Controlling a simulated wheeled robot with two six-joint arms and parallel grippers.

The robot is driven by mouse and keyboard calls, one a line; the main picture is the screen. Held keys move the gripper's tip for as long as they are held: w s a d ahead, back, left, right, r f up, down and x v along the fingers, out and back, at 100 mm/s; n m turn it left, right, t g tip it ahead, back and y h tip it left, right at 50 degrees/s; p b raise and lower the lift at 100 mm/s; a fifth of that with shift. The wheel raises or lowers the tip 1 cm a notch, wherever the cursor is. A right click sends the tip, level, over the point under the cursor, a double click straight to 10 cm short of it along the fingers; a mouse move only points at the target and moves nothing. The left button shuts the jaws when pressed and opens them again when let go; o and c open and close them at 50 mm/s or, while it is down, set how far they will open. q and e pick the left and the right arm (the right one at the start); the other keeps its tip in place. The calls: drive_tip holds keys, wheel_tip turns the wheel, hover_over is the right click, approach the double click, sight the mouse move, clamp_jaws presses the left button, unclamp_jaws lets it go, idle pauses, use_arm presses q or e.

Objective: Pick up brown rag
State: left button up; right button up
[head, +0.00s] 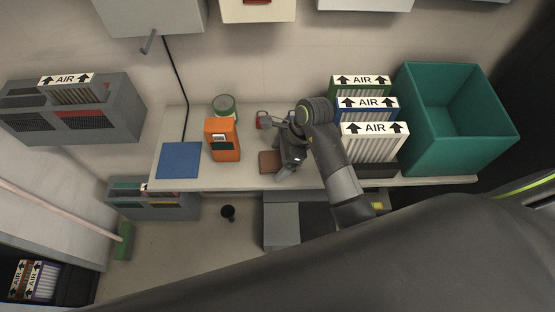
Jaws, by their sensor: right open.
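The brown rag (268,161) lies as a small folded square on the light workbench, just right of the orange device. My right gripper (284,158) is over the bench at the rag's right side, its jaws open, and partly covers the rag's right edge. I cannot tell whether it touches the rag. My left gripper is not in view.
The front strip of bench is clear.

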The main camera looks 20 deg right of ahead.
sight(271, 159)
drive_tip(key=shift+f, duration=0.2)
drive_tip(key=shift+c, duration=0.2)
drive_tip(key=c, duration=1)
drive_tip(key=shift+r, duration=0.3)
wheel_tip(271, 159, up, 4)
drive_tip(key=shift+w+r+b, duration=0.1)
drive_tip(key=shift+r+b, duration=0.15)
drive_tip(key=shift+b, duration=0.15)
wheel_tip(271, 159, up, 5)
drive_tip(key=p, duration=0.3)
drive_tip(key=shift+r, duration=0.2)
